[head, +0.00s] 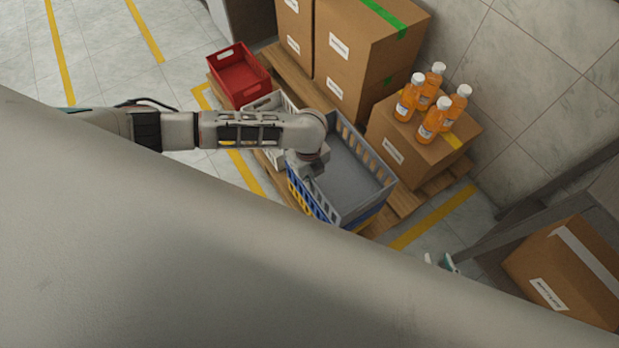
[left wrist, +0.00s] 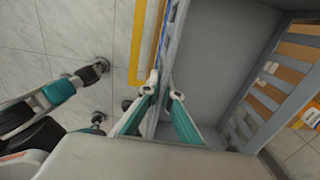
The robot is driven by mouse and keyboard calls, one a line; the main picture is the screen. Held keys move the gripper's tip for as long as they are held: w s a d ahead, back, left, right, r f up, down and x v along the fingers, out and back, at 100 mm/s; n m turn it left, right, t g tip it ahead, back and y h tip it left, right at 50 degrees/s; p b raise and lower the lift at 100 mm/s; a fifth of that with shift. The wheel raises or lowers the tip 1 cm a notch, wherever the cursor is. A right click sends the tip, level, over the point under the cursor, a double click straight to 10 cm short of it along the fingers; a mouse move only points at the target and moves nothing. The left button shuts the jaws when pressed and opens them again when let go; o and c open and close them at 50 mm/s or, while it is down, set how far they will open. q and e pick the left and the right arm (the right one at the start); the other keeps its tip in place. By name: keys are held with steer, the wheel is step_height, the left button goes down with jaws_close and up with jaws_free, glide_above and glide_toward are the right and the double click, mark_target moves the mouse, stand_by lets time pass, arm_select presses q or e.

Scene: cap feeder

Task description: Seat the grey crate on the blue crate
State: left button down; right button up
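The grey crate (head: 352,172) is empty and sits above the blue crate (head: 313,203), whose slotted side shows below it at the left. From this angle I cannot tell whether the grey crate is fully seated or slightly raised. My left gripper (head: 308,178) points down at the grey crate's left wall. In the left wrist view its teal fingers (left wrist: 162,88) lie one on each side of the grey crate's wall (left wrist: 176,40), closed on it. My right gripper (head: 440,262) shows only its tips, apart and empty, at the lower right; the rest is hidden by my body.
The stack stands on a wooden pallet (head: 405,203), with yellow showing below the blue. A white crate (head: 270,102) and a red crate (head: 240,75) stand behind left. A carton (head: 393,150) with several orange bottles stands close right. Tall cartons (head: 345,60) stand behind.

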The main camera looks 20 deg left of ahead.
arm_select(q)
steer(key=shift+w+f, duration=0.1)
steer(key=shift+f, duration=0.1)
stand_by(0.6)
steer(key=shift+f+p, duration=0.3)
steer(key=shift+f, duration=0.35)
stand_by(0.9)
steer(key=c, duration=2.2)
jaws_free()
steer(key=shift+f, duration=0.15)
steer(key=r, duration=1.2)
steer(key=shift+s+a+r, duration=0.1)
steer(key=shift+s+r, duration=0.05)
steer(key=shift+s, duration=0.05)
